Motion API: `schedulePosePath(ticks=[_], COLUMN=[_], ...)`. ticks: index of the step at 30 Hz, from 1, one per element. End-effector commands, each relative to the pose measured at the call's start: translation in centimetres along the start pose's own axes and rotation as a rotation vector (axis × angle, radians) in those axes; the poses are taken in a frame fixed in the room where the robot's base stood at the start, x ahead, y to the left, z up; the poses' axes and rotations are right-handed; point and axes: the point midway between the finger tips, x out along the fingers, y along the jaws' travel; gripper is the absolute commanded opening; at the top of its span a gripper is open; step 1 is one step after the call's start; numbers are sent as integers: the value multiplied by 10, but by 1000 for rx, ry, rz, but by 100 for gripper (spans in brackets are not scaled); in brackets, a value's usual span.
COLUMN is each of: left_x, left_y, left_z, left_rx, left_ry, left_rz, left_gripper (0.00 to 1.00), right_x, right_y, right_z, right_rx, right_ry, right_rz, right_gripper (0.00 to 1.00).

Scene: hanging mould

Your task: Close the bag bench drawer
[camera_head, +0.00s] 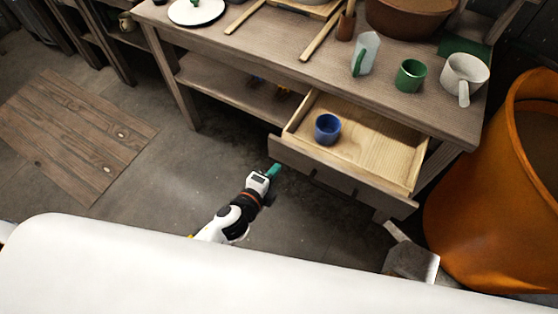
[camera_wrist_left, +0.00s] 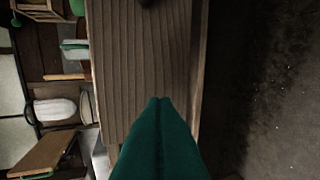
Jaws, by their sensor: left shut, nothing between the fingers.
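The bench drawer (camera_head: 375,192) is pulled open below the bench top, with its pale wooden inside in view. A blue cup (camera_head: 327,129) stands inside it, towards the left. My left gripper (camera_head: 274,170), with green fingers, is shut and empty by the left end of the drawer's outer front face. In the left wrist view the shut fingertips (camera_wrist_left: 158,101) point at the ribbed wooden drawer front (camera_wrist_left: 135,55). I cannot tell whether they touch it. A dark knob (camera_wrist_left: 145,3) shows at the top edge there. My right gripper is not in view.
A large orange container (camera_head: 495,205) stands close to the right.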

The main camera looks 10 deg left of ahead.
Motion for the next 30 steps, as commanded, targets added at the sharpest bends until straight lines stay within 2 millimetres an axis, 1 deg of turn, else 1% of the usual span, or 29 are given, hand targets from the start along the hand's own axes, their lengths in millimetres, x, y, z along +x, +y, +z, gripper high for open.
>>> schedulePosePath(ticks=[1, 6, 10, 23, 26, 30], left_x=[8, 25, 30, 32, 39, 58], left_y=[6, 10, 10, 11, 14, 21], left_z=[0, 0, 0, 0, 0, 0], left_rx=[0, 0, 0, 0, 0, 1], left_ry=[-1, 0, 0, 0, -1, 0], left_rz=[3, 1, 0, 1, 3, 4], left_gripper=[0, 0, 0, 0, 0, 0], right_x=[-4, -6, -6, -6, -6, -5], right_y=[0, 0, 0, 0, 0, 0], right_z=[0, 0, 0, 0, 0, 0], right_rx=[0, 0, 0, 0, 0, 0], right_ry=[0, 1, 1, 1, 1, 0], right_rz=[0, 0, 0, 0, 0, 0], right_gripper=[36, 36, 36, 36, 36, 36])
